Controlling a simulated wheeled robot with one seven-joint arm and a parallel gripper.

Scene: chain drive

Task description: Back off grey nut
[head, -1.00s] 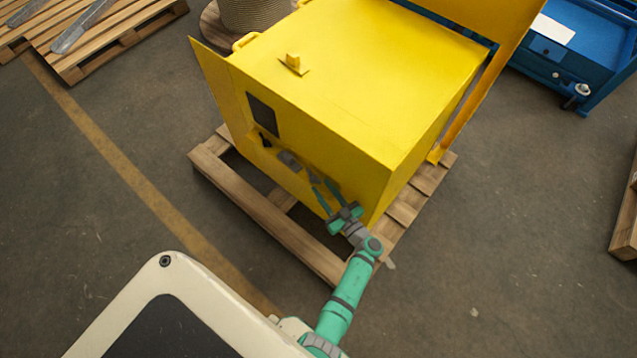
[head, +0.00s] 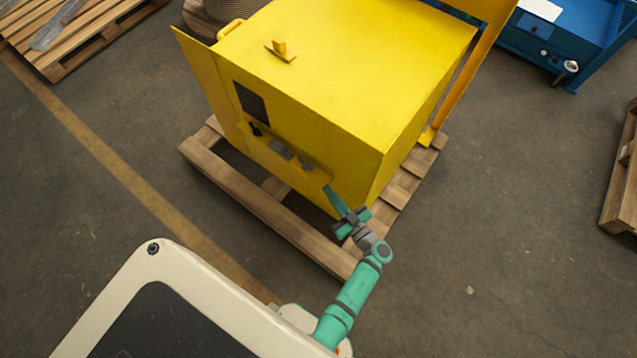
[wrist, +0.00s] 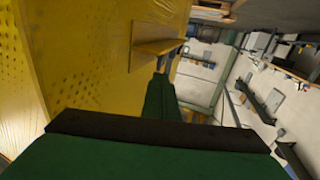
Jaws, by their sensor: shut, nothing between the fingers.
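A yellow machine housing (head: 350,75) stands on a pallet, with a recessed opening in its front face. Grey parts (head: 282,150) show in that opening; I cannot tell whether one of them is the grey nut. My gripper (head: 330,189) is just in front of the lower right of this face, its fingers together and empty. In the wrist view my gripper's green fingers (wrist: 161,80) point along the yellow sheet-metal wall (wrist: 95,60), towards a small yellow ledge (wrist: 165,46). No nut can be made out there.
The wooden pallet (head: 235,185) sticks out under the housing. A raised yellow panel (head: 462,85) stands at its right side. A blue machine (head: 560,40) is at the back right, and another pallet (head: 620,190) at the right edge. The floor right of my arm is clear.

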